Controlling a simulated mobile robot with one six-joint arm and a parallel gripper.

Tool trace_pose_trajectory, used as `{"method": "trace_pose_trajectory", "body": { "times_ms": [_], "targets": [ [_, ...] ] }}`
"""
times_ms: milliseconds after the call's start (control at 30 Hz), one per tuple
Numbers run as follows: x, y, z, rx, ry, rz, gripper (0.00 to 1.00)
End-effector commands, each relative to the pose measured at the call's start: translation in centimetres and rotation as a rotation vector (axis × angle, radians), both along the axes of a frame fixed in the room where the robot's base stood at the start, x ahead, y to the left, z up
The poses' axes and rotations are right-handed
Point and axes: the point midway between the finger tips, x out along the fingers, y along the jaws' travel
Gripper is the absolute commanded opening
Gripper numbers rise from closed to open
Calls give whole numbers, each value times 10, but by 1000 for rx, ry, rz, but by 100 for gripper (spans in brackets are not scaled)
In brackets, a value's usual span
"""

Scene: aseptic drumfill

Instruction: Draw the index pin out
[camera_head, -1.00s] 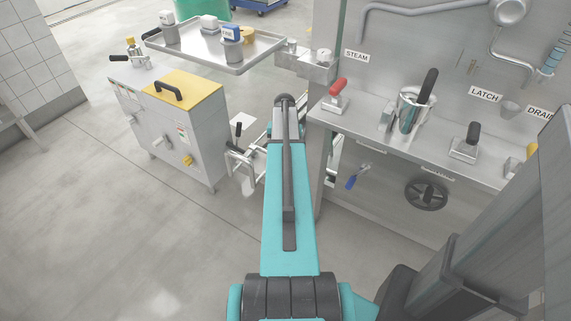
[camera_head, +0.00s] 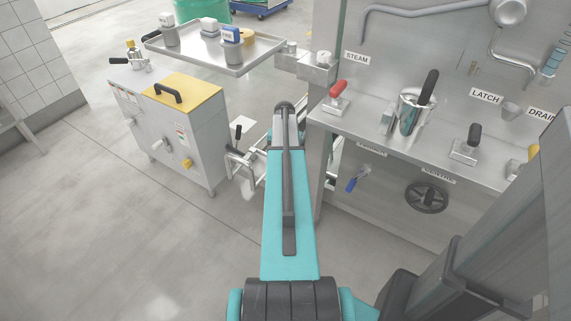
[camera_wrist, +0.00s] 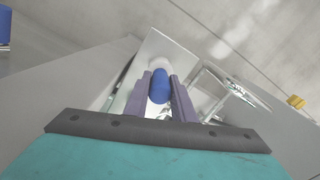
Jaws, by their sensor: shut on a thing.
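In the wrist view my gripper (camera_wrist: 160,92) is shut on a blue rounded knob (camera_wrist: 159,86), one grey-purple finger on each side of it. The knob appears to be the head of the index pin. A pale round part shows just beyond it, above a light metal plate (camera_wrist: 155,48). The pin's shaft and its hole are hidden, so I cannot tell how deep it sits. In the head view my own arm hides the gripper and the pin.
A metal frame (camera_wrist: 222,88) lies close right of the fingers. In the head view, a yellow-topped cabinet (camera_head: 205,125) stands left and a steel bench (camera_head: 400,160) right. A blue lever (camera_head: 352,184) hangs under the bench. Open floor (camera_head: 130,230) lies at front left.

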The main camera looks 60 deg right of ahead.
Motion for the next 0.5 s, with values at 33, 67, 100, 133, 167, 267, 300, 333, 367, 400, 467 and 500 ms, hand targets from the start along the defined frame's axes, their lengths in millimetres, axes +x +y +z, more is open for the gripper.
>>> {"method": "trace_pose_trajectory", "body": {
  "times_ms": [33, 67, 100, 133, 167, 267, 300, 333, 367, 400, 467, 500],
  "targets": [
    [0, 0, 0, 0, 0, 0, 1],
    [0, 0, 0, 0, 0, 0, 0],
    [0, 0, 0, 0, 0, 0, 0],
    [0, 0, 0, 0, 0, 0, 0],
    [0, 0, 0, 0, 0, 0, 0],
    [0, 0, 1, 0, 0, 0, 0],
    [0, 0, 2, 0, 0, 0, 0],
    [0, 0, 2, 0, 0, 0, 0],
    [0, 0, 2, 0, 0, 0, 0],
    [0, 0, 3, 0, 0, 0, 0],
    [0, 0, 4, 0, 0, 0, 0],
    [0, 0, 4, 0, 0, 0, 0]
  ]
}}
